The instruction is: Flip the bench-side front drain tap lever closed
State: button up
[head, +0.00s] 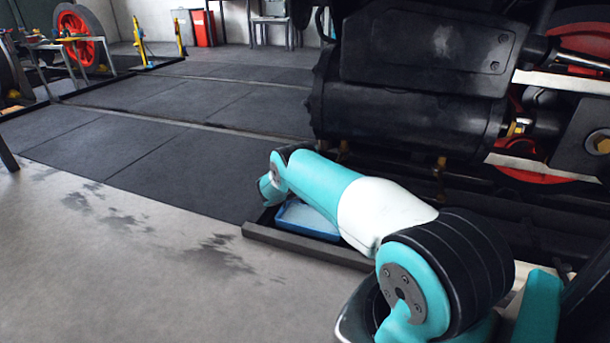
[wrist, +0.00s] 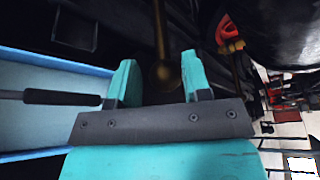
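In the head view two brass drain fittings hang under the black cylinder (head: 410,115): one at left (head: 343,148) and one further right (head: 441,172). No lever can be made out there. In the wrist view a red lever (wrist: 227,30) sits on a brass tap at upper right, outside my fingers. A dull brass pipe with a rounded lower end (wrist: 160,40) hangs beyond the gap between my fingertips. My gripper (wrist: 158,80) is open with nothing held. In the head view my own arm hides the fingers. Which tap is the front one cannot be told.
A blue tray (wrist: 40,65) lies close at left of my gripper; it also shows beside my arm (head: 295,222). A thin rod with a dark grip (wrist: 62,97) crosses over it. A dark raised edge (head: 300,248) borders the pit. The grey floor (head: 150,260) at left is clear.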

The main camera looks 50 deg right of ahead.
jog(key=p+v, duration=1.3)
jog(key=v, duration=0.1)
